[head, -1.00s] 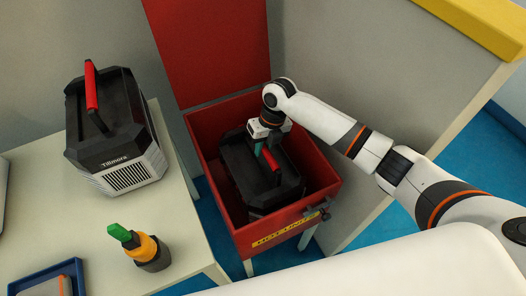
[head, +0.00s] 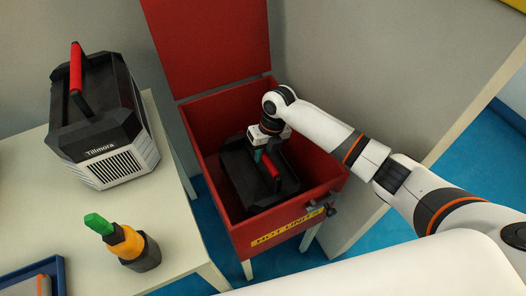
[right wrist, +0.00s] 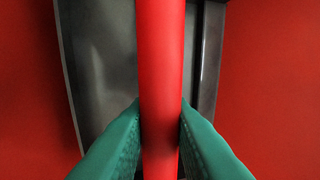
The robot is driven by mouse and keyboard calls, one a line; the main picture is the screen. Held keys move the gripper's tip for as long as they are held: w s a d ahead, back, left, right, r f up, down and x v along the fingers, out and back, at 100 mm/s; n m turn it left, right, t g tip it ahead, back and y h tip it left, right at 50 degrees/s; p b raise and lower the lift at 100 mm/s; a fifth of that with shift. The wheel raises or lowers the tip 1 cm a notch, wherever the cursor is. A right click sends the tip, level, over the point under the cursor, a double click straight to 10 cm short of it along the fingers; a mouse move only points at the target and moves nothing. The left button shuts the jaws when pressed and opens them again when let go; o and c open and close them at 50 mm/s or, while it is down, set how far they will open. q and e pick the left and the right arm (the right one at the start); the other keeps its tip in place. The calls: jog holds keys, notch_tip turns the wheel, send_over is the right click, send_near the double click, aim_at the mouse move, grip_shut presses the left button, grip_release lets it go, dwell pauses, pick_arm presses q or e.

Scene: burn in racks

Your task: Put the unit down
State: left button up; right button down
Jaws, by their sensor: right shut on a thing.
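A black unit (head: 241,181) with a red handle (head: 270,170) is inside the open red bin (head: 244,236) labelled "HOT UNITS". My right gripper (head: 262,154) reaches down into the bin and is shut on the handle. In the right wrist view the green fingers (right wrist: 160,140) press on both sides of the red handle (right wrist: 161,70), with the unit's dark top (right wrist: 105,60) below. I cannot tell whether the unit touches the bin floor. My left gripper is not in view.
A second unit (head: 98,130), marked Tillmora with a red handle, stands on the pale table (head: 185,240) at left. A green, orange and black tool (head: 130,244) and a blue tray (head: 60,275) are there too. The bin's red lid (head: 208,45) stands open. A grey partition (head: 400,95) is at right.

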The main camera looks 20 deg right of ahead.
jog(key=c, duration=1.7)
grip_release()
jog(key=o, duration=0.4)
jog(key=shift+s+r, duration=0.1)
jog(key=p+v, duration=0.6)
jog(key=v, duration=0.1)
jog(key=shift+r, duration=0.25)
